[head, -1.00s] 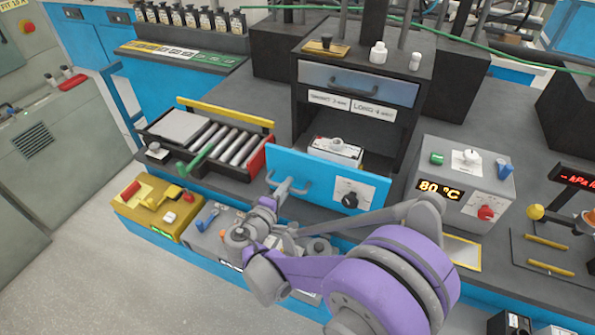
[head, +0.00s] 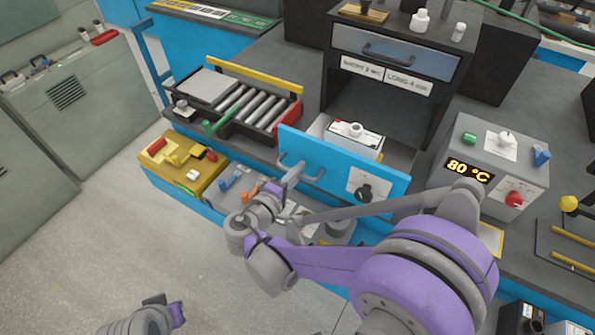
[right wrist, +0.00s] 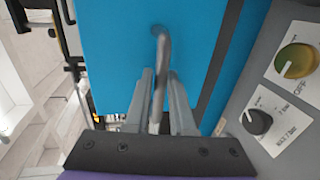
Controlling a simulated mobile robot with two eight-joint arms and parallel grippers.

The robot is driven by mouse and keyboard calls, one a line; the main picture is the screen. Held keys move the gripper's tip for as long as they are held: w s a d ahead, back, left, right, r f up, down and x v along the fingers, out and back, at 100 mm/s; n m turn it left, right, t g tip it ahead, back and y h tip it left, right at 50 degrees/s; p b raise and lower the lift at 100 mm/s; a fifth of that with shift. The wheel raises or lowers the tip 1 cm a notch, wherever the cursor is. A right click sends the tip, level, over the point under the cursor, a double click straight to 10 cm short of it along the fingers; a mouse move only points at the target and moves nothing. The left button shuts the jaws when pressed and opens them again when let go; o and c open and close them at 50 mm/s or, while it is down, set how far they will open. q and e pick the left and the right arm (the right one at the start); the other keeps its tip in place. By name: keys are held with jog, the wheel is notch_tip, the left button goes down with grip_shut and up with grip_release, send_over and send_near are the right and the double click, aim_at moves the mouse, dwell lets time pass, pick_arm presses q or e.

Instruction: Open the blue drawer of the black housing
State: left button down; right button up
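The blue drawer (head: 330,167) stands pulled out from the black housing (head: 335,70), its front panel well forward of the opening. The drawer's metal handle (head: 313,176) is on the left part of the panel, and a dark knob on a white plate is on the right. A white box (head: 355,137) sits inside the drawer. My right gripper (head: 292,174) is at the handle. In the right wrist view its fingers (right wrist: 162,95) are closed on both sides of the handle bar (right wrist: 162,55).
A grey temperature box (head: 490,165) stands right of the drawer. A black roller tray (head: 215,125) with a red end is close to the drawer's left edge. A yellow control box (head: 180,165) sits at the front left. The floor before the bench is clear.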

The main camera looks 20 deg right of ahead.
jog(key=o, duration=0.3)
jog(key=v, duration=1.1)
jog(key=shift+d, duration=0.1)
